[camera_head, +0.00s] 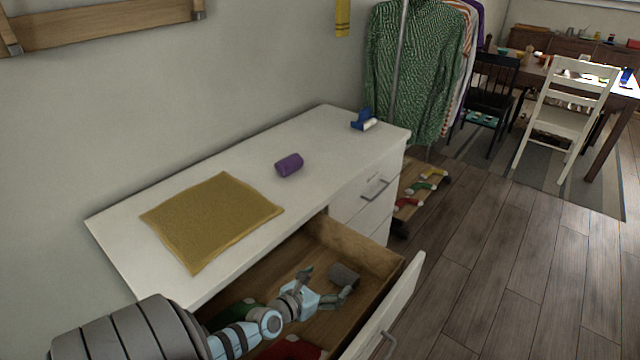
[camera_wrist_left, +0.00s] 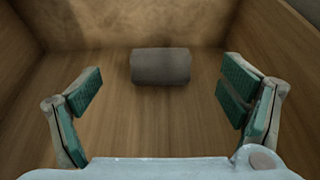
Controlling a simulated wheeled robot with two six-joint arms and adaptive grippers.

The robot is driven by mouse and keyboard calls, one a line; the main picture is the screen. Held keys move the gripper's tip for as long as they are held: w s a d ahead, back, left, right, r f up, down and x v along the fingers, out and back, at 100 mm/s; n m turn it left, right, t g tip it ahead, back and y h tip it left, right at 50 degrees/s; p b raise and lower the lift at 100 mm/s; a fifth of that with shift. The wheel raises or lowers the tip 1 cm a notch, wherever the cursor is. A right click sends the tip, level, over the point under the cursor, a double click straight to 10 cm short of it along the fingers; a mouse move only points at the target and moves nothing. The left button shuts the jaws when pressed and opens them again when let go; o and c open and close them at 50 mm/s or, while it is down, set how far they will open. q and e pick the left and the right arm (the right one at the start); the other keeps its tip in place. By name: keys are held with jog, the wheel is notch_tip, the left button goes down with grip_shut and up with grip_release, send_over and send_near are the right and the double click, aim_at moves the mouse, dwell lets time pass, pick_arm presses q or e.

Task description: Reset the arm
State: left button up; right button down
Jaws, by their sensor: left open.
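My left arm comes in from the lower left in the head view. Its gripper (camera_head: 328,286) is inside the open wooden drawer (camera_head: 350,241) of the white dresser (camera_head: 335,131). In the left wrist view the gripper (camera_wrist_left: 167,105) is open, with its green-padded fingers wide apart and nothing between them. A grey cylinder (camera_wrist_left: 161,66) lies on the drawer floor just beyond the fingertips. The cylinder (camera_head: 344,274) also shows in the head view near the fingers. My right gripper is not in view.
A mustard cloth (camera_head: 211,219), a purple cylinder (camera_head: 289,165) and a blue tape dispenser (camera_head: 363,120) sit on the dresser top. A red item (camera_head: 290,348) lies in the drawer near my arm. The drawer front sticks out over the wooden floor. Clothes (camera_head: 415,70) hang behind.

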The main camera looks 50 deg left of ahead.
pick_arm(q)
jog(key=v, duration=0.3)
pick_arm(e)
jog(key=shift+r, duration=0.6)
pick_arm(q)
jog(key=shift+f, duration=0.1)
